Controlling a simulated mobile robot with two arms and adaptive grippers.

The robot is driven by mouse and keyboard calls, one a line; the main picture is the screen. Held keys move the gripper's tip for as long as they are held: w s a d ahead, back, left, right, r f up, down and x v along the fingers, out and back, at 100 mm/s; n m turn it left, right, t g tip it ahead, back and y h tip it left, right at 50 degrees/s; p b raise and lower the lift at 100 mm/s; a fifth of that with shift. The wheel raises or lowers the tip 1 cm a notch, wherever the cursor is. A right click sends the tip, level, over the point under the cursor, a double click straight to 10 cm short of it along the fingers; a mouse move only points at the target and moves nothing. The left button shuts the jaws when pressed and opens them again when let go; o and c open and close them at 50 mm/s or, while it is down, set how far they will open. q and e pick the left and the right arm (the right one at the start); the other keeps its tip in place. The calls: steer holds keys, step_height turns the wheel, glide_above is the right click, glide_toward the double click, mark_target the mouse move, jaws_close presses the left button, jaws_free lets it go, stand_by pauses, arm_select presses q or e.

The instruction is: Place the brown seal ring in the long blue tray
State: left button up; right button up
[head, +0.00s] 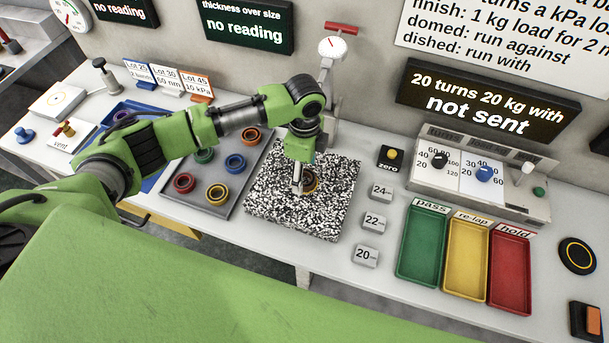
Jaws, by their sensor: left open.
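The long blue tray (117,109) lies at the left of the bench, largely hidden behind my left arm. Something dark shows in it, too covered to make out. My right gripper is not in view.
A grey tray (246,191) left of the plate holds several coloured rings. A dial gauge stand (331,75) rises behind the plate. Weight blocks (374,222) and green (424,243), yellow (467,257) and red (509,271) trays stand to the right.

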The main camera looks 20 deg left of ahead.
arm_select(q)
steer(key=shift+f, duration=0.7)
steer(key=c, duration=1.3)
steer(key=shift+r, duration=0.35)
step_height(320, 180, up, 2)
steer(key=shift+w+r, duration=0.1)
steer(key=s+d+r+b, duration=0.1)
steer(key=s+r, duration=0.2)
steer(key=s, duration=0.1)
steer(key=s+d+r+b, duration=0.1)
steer(key=s+r, duration=0.2)
steer(key=s, duration=0.2)
steer(key=s+d+r+b, duration=0.1)
steer(key=s+r, duration=0.3)
steer(key=shift+s+d, duration=0.35)
